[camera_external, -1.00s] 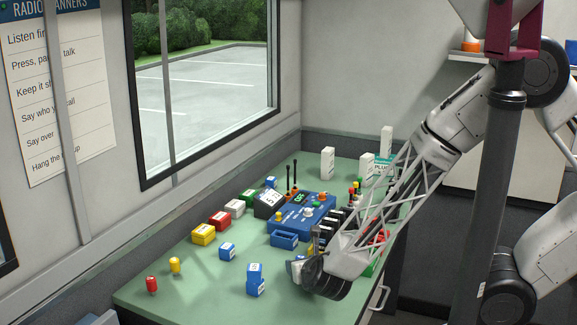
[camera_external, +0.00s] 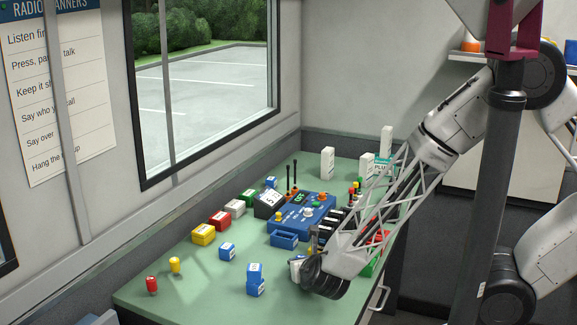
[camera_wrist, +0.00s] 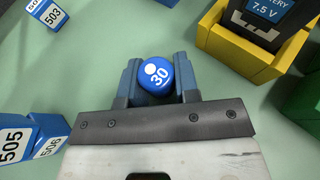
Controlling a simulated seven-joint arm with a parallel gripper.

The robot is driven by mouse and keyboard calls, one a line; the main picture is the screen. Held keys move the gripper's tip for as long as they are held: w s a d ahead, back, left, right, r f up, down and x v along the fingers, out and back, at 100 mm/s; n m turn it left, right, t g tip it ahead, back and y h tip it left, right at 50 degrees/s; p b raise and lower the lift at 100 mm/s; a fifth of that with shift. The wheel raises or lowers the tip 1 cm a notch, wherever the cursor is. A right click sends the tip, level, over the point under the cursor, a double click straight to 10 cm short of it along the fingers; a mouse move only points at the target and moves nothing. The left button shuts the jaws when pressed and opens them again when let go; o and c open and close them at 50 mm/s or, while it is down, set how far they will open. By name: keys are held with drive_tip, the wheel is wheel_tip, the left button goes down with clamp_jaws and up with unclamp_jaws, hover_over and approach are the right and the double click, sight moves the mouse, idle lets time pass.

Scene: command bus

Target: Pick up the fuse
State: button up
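A round blue cap marked 30, which looks like the fuse (camera_wrist: 156,75), lies between the two fingers of my gripper (camera_wrist: 158,84) in the wrist view. A finger stands close on each side, with little or no gap showing. I cannot tell whether they press on it. In the external view my gripper (camera_external: 312,272) is low over the table's front right part, and the blue cap is hidden there. A red cylinder (camera_external: 152,284) and a yellow cylinder (camera_external: 175,264) of similar shape stand at the table's front left.
Blue blocks marked 505 (camera_wrist: 25,138) and 503 (camera_wrist: 47,14) lie to the left in the wrist view. A yellow holder with a 7.5 V battery (camera_wrist: 262,12) stands at upper right, a green one (camera_wrist: 300,100) below it. A blue control box (camera_external: 303,214) stands mid-table.

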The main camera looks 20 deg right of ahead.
drive_tip(key=c, duration=0.4)
drive_tip(key=shift+o, duration=0.2)
drive_tip(key=shift+r, duration=0.15)
drive_tip(key=shift+r, duration=0.45)
drive_tip(key=shift+s+d+r, duration=0.1)
drive_tip(key=shift+s+r, duration=0.05)
drive_tip(key=shift+r, duration=0.5)
drive_tip(key=shift+s+d+r, duration=0.1)
drive_tip(key=shift+s+r, duration=0.05)
drive_tip(key=shift+r, duration=0.45)
drive_tip(key=s+d, duration=0.3)
drive_tip(key=s, duration=0.1)
drive_tip(key=s+d+r, duration=0.1)
drive_tip(key=s+d, duration=0.2)
drive_tip(key=s, duration=0.1)
drive_tip(key=s+d, duration=0.3)
drive_tip(key=s, duration=0.1)
drive_tip(key=shift+s+d+r, duration=0.1)
drive_tip(key=shift+d+r, duration=0.05)
